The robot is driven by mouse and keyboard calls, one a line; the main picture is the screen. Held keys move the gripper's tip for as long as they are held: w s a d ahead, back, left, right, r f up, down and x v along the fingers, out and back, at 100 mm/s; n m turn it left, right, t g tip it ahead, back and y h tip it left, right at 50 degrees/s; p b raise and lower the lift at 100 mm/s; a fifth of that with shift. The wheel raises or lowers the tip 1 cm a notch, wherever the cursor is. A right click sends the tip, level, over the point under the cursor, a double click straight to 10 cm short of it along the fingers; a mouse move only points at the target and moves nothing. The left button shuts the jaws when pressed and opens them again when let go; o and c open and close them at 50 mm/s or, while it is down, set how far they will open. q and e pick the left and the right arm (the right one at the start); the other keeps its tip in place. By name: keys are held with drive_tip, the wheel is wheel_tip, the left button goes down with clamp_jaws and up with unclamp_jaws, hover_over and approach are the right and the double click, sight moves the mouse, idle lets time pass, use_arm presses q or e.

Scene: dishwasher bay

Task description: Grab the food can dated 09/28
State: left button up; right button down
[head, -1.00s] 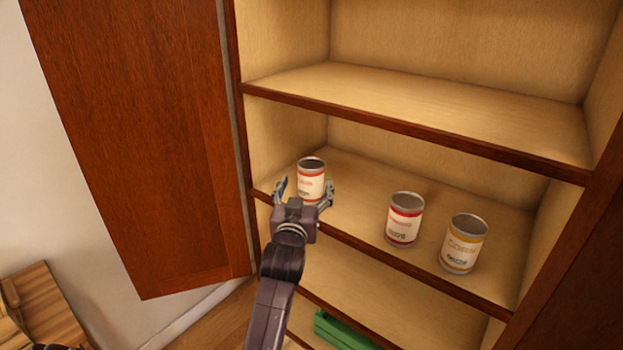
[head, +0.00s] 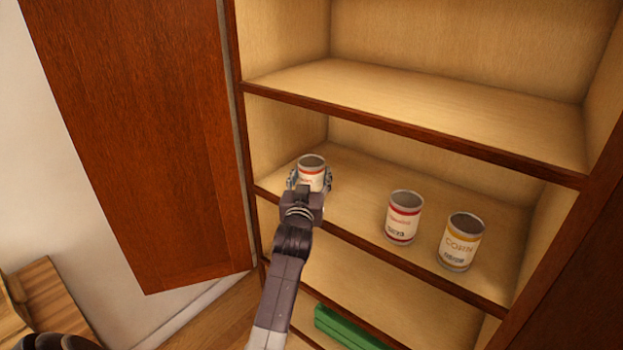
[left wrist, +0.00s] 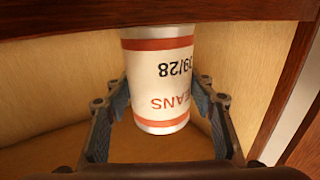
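A can with a white label and red bands (head: 311,174) stands at the left of the middle shelf. In the left wrist view this can (left wrist: 158,85) shows upside-down print reading "09/28" and part of "BEANS". My left gripper (head: 311,181) is at its front, with a finger close against each side. In the left wrist view the gripper's pads (left wrist: 160,100) flank the can and appear to touch its edges. A red-banded can (head: 403,216) and a yellow-banded can marked "CORN" (head: 461,242) stand to the right; their dates are too small to read. My right gripper is not in view.
The wooden shelf (head: 350,215) has a dark front edge, and another shelf (head: 420,110) lies above it. The cabinet door (head: 140,130) stands open at the left. A green object (head: 345,328) is below. The upper shelf is empty.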

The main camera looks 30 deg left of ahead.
use_arm(q)
drive_tip(key=c, duration=0.8)
drive_tip(key=shift+r, duration=0.1)
drive_tip(key=shift+c, duration=0.7)
